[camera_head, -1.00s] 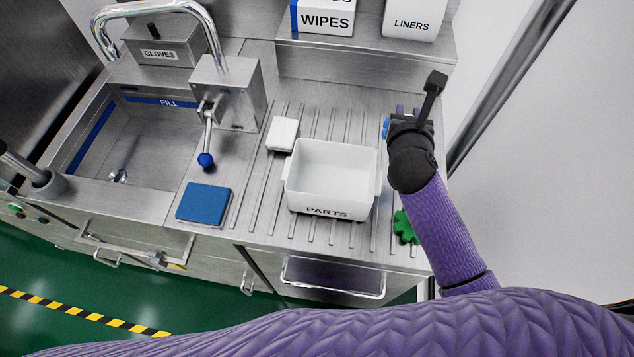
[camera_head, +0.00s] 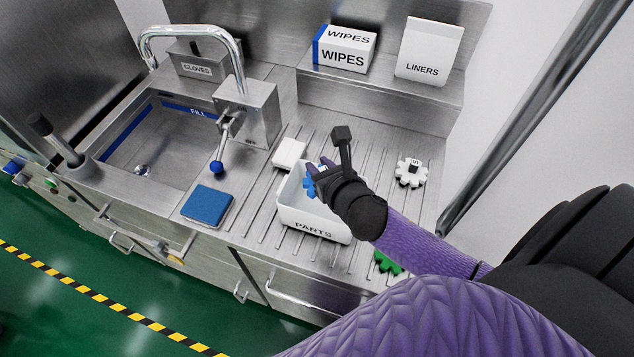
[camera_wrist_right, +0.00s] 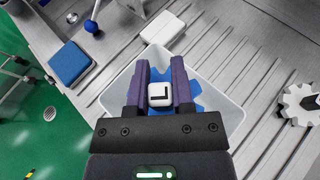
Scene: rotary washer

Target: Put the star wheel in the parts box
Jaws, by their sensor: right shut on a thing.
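My right gripper (camera_head: 322,172) is shut on the white hub of a blue star wheel (camera_head: 308,185) and holds it over the white parts box (camera_head: 313,226), labelled PARTS. In the right wrist view, the gripper (camera_wrist_right: 158,92) has its two purple fingers on either side of the hub, which bears a dark L-shaped mark. Blue teeth (camera_wrist_right: 196,88) show beside the fingers, within the outline of the box (camera_wrist_right: 232,112). I cannot tell how far the wheel is above the box floor. My left gripper is not in view.
A white toothed wheel (camera_head: 411,173) lies on the ribbed drainboard to the right. A green toothed wheel (camera_head: 387,263) lies near the front edge, partly hidden by my arm. A small white block (camera_head: 289,153), a blue pad (camera_head: 208,205) and the blue-knobbed tap lever (camera_head: 217,166) are left of the box.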

